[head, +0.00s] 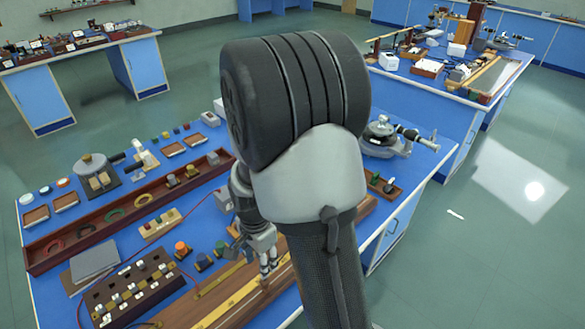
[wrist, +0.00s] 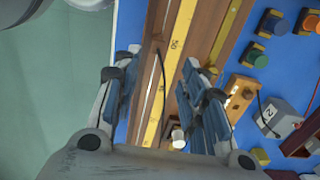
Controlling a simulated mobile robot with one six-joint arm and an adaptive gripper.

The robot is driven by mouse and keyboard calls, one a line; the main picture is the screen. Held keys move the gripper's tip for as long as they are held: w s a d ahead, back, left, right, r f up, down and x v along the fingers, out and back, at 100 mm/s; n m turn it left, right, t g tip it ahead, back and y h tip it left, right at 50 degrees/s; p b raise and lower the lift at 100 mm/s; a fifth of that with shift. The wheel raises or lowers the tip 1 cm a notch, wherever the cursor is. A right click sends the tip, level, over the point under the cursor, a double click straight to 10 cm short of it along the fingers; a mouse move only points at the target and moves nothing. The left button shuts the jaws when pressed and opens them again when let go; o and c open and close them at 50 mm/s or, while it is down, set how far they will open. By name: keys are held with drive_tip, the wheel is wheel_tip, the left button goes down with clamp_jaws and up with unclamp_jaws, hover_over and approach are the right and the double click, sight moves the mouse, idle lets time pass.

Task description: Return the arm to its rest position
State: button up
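My arm fills the middle of the head view, with a dark ribbed joint and a light grey link. My gripper (head: 268,266) points down over the wooden rail with a yellow scale (head: 235,306) on the near bench. In the wrist view my gripper (wrist: 160,60) has its two blue-padded fingers spread apart. The rail and its yellow scale (wrist: 171,50) show between them, and I see nothing held. A small white-topped piece (wrist: 178,138) shows low between the fingers; its height relative to them is unclear. My arm hides part of the bench.
The blue bench holds a long dark wooden tray (head: 98,227), a spectrometer (head: 97,172), a dark block of brass terminals (head: 138,285) and a second instrument (head: 386,137) at right. Red wires lie among them. Other benches stand behind. The green floor at right is open.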

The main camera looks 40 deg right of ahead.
drive_tip(key=s+a+r+n+t, duration=0.1)
drive_tip(key=s+a+r+n, duration=0.2)
drive_tip(key=r, duration=0.4)
drive_tip(key=a+r+n+t, duration=0.1)
drive_tip(key=a+r+n, duration=0.2)
drive_tip(key=r+n, duration=0.3)
drive_tip(key=s+a+r+n+t, duration=0.2)
drive_tip(key=s+a+r+n, duration=0.2)
drive_tip(key=s+r+n, duration=0.4)
drive_tip(key=shift+s+a+r+n+t+b, duration=0.3)
drive_tip(key=shift+s+a+r+b, duration=0.15)
drive_tip(key=shift+s, duration=0.8)
drive_tip(key=shift+w+d, duration=0.1)
idle(2.1)
